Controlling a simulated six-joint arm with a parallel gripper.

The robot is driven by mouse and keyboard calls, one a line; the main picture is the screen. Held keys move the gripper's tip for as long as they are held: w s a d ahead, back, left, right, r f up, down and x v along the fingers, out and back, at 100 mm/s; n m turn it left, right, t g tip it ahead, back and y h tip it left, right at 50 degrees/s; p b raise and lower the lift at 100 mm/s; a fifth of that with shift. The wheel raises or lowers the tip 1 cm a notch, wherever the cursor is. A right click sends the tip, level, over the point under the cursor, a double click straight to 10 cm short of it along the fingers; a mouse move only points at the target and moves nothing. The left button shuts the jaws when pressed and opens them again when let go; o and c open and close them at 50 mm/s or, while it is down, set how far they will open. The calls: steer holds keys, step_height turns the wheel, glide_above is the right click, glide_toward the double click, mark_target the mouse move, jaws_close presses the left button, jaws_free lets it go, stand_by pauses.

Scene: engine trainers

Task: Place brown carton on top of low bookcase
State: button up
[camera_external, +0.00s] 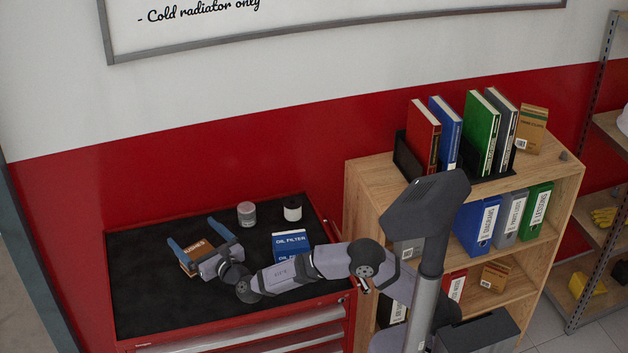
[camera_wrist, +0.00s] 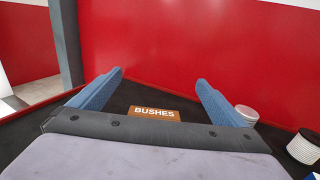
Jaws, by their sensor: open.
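A brown carton (camera_external: 194,253) marked "BUSHES" stands on the black top of the red tool cabinet, between the fingers of my gripper (camera_external: 192,232). In the wrist view the carton (camera_wrist: 153,114) shows low between the two blue fingers, partly hidden by the gripper body (camera_wrist: 158,77). The fingers are open, with gaps to the carton on both sides. The low wooden bookcase (camera_external: 368,178) stands to the right of the cabinet. Its top bears a black book rack with several books and another brown carton (camera_external: 530,129) at the right. The left part of its top is bare.
On the cabinet top (camera_external: 142,305), a grey-lidded jar (camera_external: 246,214), a white-lidded black jar (camera_external: 292,209) and a blue oil filter box (camera_external: 290,243) stand right of the carton. The bookcase shelves hold binders and a brown box (camera_external: 495,274). A red wall stands behind.

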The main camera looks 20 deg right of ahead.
mark_target(200, 254)
steer(key=shift+s+d+f+g+p, duration=0.1)
steer(key=shift+s+g+p, duration=0.35)
steer(key=shift+p, duration=0.65)
steer(key=s+f+g+p, duration=0.1)
steer(key=p, duration=0.1)
steer(key=s+d+f+g+h+p, duration=0.1)
steer(key=s+p, duration=0.1)
steer(key=s+d+f+g+p, duration=0.1)
steer(key=s+p, duration=0.1)
steer(key=shift+s+d+f, duration=0.15)
steer(key=shift+s+d, duration=0.05)
steer(key=shift+s, duration=0.05)
steer(key=shift+s+d+f+h+p, duration=0.1)
steer(key=shift+s+f+h+p, duration=0.15)
steer(key=shift+f+h+p, duration=0.1)
steer(key=shift+f+p+x, duration=0.2)
steer(key=shift+p+x, duration=1.55)
steer(key=shift+x, duration=2)
steer(key=shift+s, duration=0.15)
steer(key=shift+c, duration=0.7)
steer(key=shift+r, duration=0.1)
steer(key=c, duration=1.3)
steer(key=shift+c, duration=0.2)
